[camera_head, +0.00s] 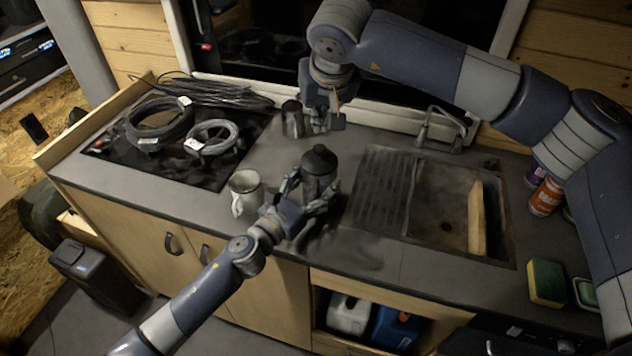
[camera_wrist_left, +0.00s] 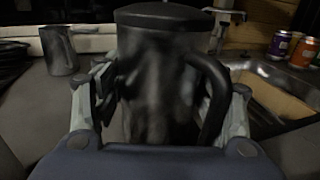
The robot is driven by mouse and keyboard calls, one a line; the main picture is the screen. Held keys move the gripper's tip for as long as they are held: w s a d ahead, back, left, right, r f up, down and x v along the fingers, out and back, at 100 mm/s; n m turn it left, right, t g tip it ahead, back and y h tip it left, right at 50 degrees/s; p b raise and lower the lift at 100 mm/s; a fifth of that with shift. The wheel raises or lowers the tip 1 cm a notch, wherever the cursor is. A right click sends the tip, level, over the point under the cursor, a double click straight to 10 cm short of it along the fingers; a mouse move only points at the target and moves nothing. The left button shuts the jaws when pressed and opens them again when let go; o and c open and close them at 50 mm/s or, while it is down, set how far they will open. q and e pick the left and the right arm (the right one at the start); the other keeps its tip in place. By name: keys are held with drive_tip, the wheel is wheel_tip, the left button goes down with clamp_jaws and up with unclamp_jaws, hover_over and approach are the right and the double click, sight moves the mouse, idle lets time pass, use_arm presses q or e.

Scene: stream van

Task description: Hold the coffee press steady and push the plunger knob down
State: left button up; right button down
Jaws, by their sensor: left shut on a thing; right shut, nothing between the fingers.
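The coffee press (camera_head: 319,162) stands upright on the grey counter, dark with a black lid and a small knob on top. In the left wrist view its dark body (camera_wrist_left: 158,90) fills the middle, with a curved handle at its right side. My left gripper (camera_head: 305,192) is shut on the press body, one finger on each side. My right gripper (camera_head: 322,120) is shut and empty, pointing down behind and above the press, apart from the knob as far as I can tell. The knob is cut off in the left wrist view.
A light mug (camera_head: 244,190) stands left of the press. A dark metal pitcher (camera_head: 292,119) stands behind it, also in the left wrist view (camera_wrist_left: 58,50). The sink (camera_head: 445,215) is to the right, with a faucet (camera_head: 443,128) behind. Coiled cables (camera_head: 160,118) lie on the hob.

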use_arm(q)
drive_tip(key=shift+f, duration=0.1)
use_arm(e)
drive_tip(key=shift+r, duration=0.15)
use_arm(q)
drive_tip(key=o, duration=1.6)
use_arm(e)
drive_tip(key=shift+d, duration=0.1)
